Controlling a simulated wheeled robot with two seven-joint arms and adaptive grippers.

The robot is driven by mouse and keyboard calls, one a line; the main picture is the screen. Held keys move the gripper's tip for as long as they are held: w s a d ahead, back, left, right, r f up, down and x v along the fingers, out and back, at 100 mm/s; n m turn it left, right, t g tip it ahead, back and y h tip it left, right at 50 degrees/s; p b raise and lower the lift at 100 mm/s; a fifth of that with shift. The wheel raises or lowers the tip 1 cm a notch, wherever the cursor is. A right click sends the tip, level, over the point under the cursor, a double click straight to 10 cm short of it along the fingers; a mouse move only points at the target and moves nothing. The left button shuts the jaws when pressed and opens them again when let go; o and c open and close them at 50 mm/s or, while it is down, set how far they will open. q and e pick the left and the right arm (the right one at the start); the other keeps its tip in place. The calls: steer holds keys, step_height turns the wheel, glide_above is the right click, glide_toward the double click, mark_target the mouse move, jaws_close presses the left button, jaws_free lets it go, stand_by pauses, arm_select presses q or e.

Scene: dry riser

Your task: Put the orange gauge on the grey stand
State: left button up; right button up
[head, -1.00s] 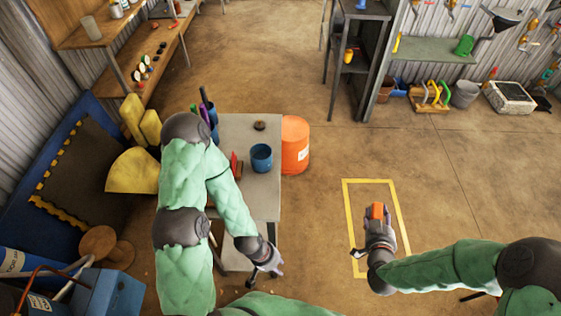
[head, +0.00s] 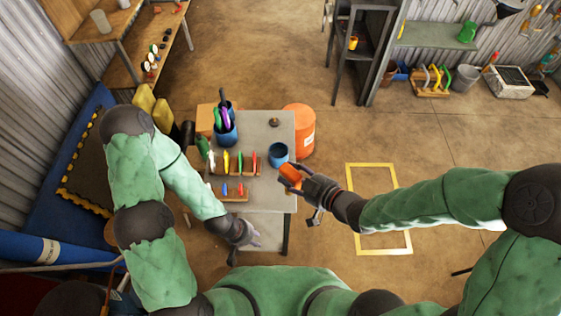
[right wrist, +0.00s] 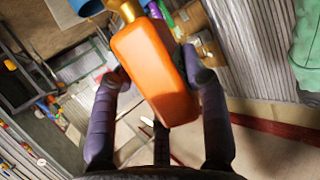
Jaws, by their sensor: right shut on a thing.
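The orange gauge (head: 290,173) is in my right gripper (head: 293,182), just off the right edge of a grey-topped table. In the right wrist view the gauge (right wrist: 155,75) is a rounded orange block with a brass fitting at its far end, between the fingers of my right gripper (right wrist: 154,68). The grey table (head: 270,195) is the likeliest grey stand, though I cannot tell for certain. My left gripper (head: 250,236) is low over the table's near part and appears empty; its finger opening is unclear.
On the table are a blue cup (head: 278,153), a blue holder with tools (head: 226,132), racks of coloured pieces (head: 234,165) and a small dark round thing (head: 275,122). An orange bucket (head: 301,135) stands behind the right edge. A yellow floor frame (head: 372,166) lies to the right.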

steer(key=w+a+f+b, duration=0.3)
steer(key=w+f, duration=0.6)
steer(key=w, duration=0.2)
steer(key=shift+w+a+f, duration=0.15)
steer(key=shift+w+f, duration=0.05)
steer(key=shift+w, duration=0.2)
step_height(320, 180, down, 2)
steer(key=shift+s+f+b, duration=0.15)
steer(key=shift+f+b, duration=0.1)
steer(key=shift+b, duration=0.5)
steer(key=shift+s+f, duration=0.3)
steer(key=shift+f, duration=0.15)
jaws_close()
steer(key=o, duration=1.1)
jaws_free()
steer(key=shift+f, duration=0.1)
steer(key=shift+o, duration=0.3)
steer(key=shift+w, duration=0.25)
steer(key=shift+r, duration=0.25)
